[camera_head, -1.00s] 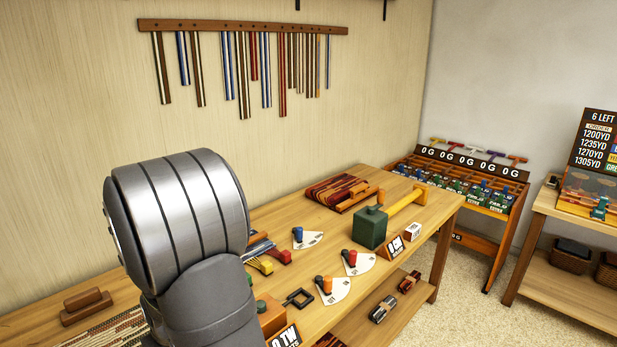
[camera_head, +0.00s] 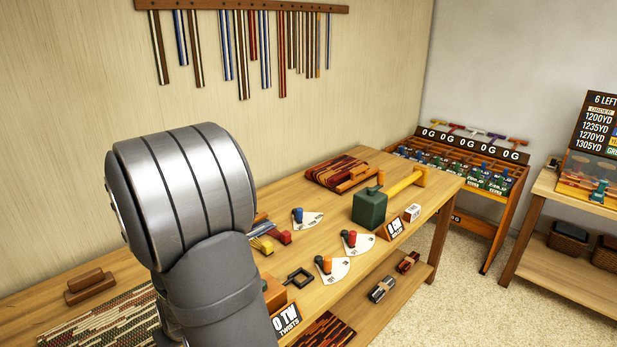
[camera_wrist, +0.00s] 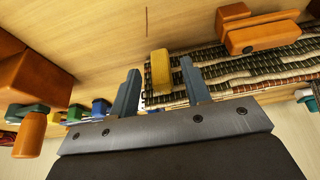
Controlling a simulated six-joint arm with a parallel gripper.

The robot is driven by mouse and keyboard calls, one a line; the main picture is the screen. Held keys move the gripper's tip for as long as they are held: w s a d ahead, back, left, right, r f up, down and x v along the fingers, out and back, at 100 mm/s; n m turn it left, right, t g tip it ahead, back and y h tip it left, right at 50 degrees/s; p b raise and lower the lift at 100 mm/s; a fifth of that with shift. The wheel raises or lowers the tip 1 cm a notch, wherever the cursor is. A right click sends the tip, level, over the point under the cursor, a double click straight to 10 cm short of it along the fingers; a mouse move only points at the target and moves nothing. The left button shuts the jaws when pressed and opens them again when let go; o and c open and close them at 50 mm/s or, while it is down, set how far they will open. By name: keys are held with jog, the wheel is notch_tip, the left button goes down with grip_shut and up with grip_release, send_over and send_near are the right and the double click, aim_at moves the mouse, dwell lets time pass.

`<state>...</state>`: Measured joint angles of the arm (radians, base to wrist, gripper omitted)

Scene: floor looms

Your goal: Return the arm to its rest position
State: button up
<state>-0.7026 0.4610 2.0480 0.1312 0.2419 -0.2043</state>
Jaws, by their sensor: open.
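My gripper (camera_wrist: 160,93) shows in the wrist view with its two blue-grey fingers apart. A yellow block (camera_wrist: 160,70) appears between the fingertips in that picture; I cannot tell how far beyond them it is, and the fingers do not visibly press on it. In the head view my grey arm stands at the left front over the workbench (camera_head: 335,270), and the gripper itself is hidden there.
A woven mat (camera_head: 100,325) and a brown wooden block (camera_head: 88,285) lie at the bench's left. A green weight (camera_head: 370,207), dial plates with knobs (camera_head: 333,268) and a label stand (camera_head: 288,320) sit right of my arm.

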jog(key=v, duration=1.1)
jog(key=shift+r, duration=0.3)
jog(key=shift+s+d, duration=0.1)
dwell(1.4)
jog(key=shift+x, duration=6.55)
jog(key=shift+r, duration=0.1)
